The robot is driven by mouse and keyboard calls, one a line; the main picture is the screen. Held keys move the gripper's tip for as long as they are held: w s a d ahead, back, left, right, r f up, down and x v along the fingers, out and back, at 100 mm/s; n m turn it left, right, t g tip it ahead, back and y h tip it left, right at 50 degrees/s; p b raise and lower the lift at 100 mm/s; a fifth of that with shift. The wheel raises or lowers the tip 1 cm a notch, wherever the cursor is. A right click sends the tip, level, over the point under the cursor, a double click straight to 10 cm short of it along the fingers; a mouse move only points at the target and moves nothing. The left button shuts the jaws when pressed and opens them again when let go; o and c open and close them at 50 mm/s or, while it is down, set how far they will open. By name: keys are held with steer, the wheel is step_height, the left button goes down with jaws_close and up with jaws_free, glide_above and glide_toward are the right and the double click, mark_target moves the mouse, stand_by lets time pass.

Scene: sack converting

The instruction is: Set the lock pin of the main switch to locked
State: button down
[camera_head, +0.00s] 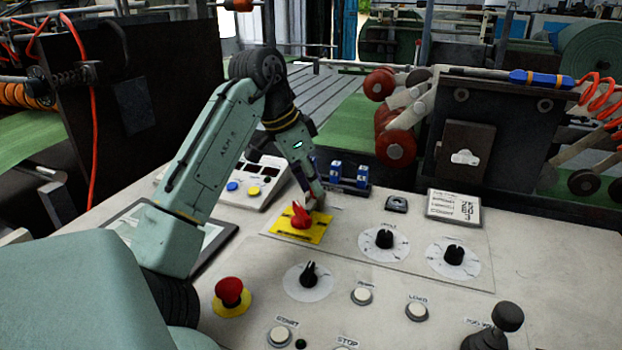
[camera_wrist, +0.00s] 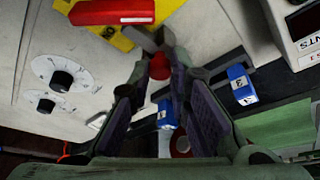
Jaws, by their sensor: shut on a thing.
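The main switch is a red handle (camera_head: 300,215) on a yellow plate (camera_head: 314,233) on the pale panel. In the wrist view, the red handle (camera_wrist: 112,11) and part of the yellow plate (camera_wrist: 118,40) show at the top. My gripper (camera_head: 318,199) is at the far right corner of the plate, behind the handle. In the wrist view, my gripper (camera_wrist: 160,60) has its fingertips close together around a small part with a red round end (camera_wrist: 159,67), which appears to be the lock pin. A grey piece beside the plate is partly covered by the fingertips. The pin's exact position is unclear.
Two blue blocks (camera_head: 336,171) with white labels stand on a dark rail just behind my gripper. Black dials (camera_head: 384,239) are to the right. A red mushroom button (camera_head: 229,291) and a joystick (camera_head: 508,318) are near the front. The space above the panel's right side is clear.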

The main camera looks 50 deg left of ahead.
steer(key=shift+s+f, duration=0.1)
steer(key=shift+s, duration=0.05)
steer(key=c, duration=1.5)
jaws_free()
steer(key=shift+r, duration=0.2)
steer(key=v, duration=1.1)
steer(key=shift+s+r, duration=0.15)
steer(key=shift+r, duration=0.25)
